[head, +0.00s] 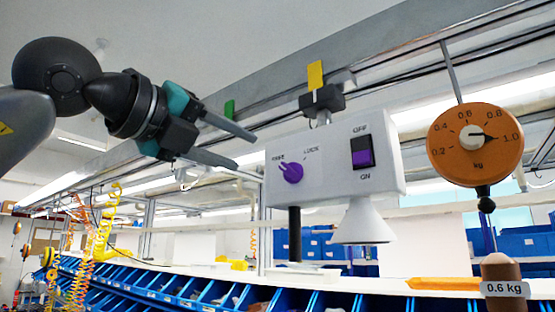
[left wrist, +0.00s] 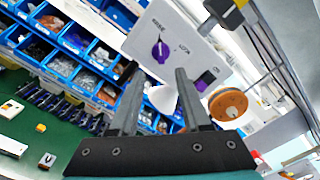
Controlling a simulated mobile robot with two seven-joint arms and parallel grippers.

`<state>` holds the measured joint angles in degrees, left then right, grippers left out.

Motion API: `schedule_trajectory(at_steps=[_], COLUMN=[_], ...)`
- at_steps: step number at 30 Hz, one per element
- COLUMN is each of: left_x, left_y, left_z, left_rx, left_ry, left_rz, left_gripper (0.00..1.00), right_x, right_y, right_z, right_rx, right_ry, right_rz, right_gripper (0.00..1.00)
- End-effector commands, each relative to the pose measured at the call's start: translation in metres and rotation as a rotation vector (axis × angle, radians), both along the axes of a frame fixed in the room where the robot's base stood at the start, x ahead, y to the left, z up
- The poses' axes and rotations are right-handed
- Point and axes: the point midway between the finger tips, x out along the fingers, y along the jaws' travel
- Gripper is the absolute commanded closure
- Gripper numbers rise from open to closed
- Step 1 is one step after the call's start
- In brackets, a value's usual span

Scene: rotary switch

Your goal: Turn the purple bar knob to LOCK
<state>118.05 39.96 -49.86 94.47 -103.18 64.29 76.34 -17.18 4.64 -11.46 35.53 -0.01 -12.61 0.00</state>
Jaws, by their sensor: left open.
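The purple bar knob (head: 292,172) is on the front of a white box (head: 330,180). Its pointer aims up and left at the left-hand label, which is too small to read surely; LOCK is printed to the upper right. My left gripper (head: 246,151) is open and empty, left of the knob and apart from it. In the left wrist view the knob (left wrist: 160,52) shows beyond and between the two fingertips (left wrist: 156,70), with nothing between them. My right gripper is not in view.
A purple rocker switch (head: 363,152) marked OFF and ON is right of the knob. A white cone (head: 363,222) and a black post hang below the box. An orange dial scale (head: 475,144) hangs at the right. Blue bins (head: 210,290) line the shelf below.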

Motion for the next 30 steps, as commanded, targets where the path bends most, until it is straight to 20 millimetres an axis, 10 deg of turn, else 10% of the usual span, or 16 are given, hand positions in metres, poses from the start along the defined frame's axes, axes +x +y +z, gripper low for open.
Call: schedule_trajectory(at_steps=[15, 30], left_x=[0.080, 0.090], left_y=[-0.058, -0.065], left_z=[0.003, 0.000], left_rx=[0.000, -0.001], left_ry=[0.001, 0.001], left_rz=[-0.002, -0.001], left_gripper=[0.53, 0.55], right_x=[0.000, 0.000], right_y=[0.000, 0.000], right_z=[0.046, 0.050], right_rx=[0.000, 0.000], right_ry=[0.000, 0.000], right_rz=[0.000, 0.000], right_gripper=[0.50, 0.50])
